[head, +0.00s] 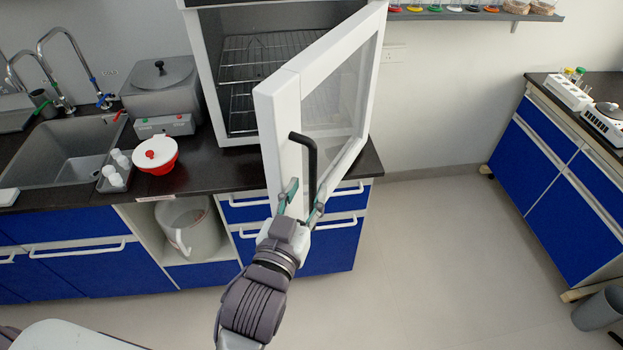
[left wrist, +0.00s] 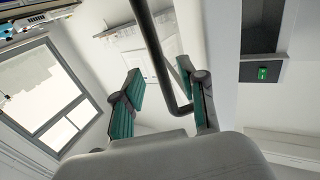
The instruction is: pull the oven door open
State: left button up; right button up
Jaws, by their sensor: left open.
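The white oven (head: 206,80) stands on the black counter. Its white-framed glass door (head: 272,110) stands wide open, swung out toward me, and wire racks (head: 262,58) show inside. The black bar handle (head: 311,165) is on the door's outer face near its free edge. My left gripper (head: 302,197) is at the handle's lower part, with the fingers spread on either side of it. In the left wrist view the handle (left wrist: 150,45) passes between the open green-padded fingers, close to the right finger. My right gripper is not in view.
The black counter (head: 215,165) holds a sink (head: 65,155), a grey lidded bath (head: 160,90) and a red-and-white bowl (head: 155,154) left of the oven. Blue drawers are below. The floor (head: 430,250) to the right is clear up to another blue cabinet (head: 570,190).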

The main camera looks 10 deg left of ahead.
pick_arm(q)
jog(key=s, duration=0.3)
jog(key=shift+s+a, duration=0.15)
jog(key=shift+s, duration=0.1)
jog(key=shift+c, duration=0.3)
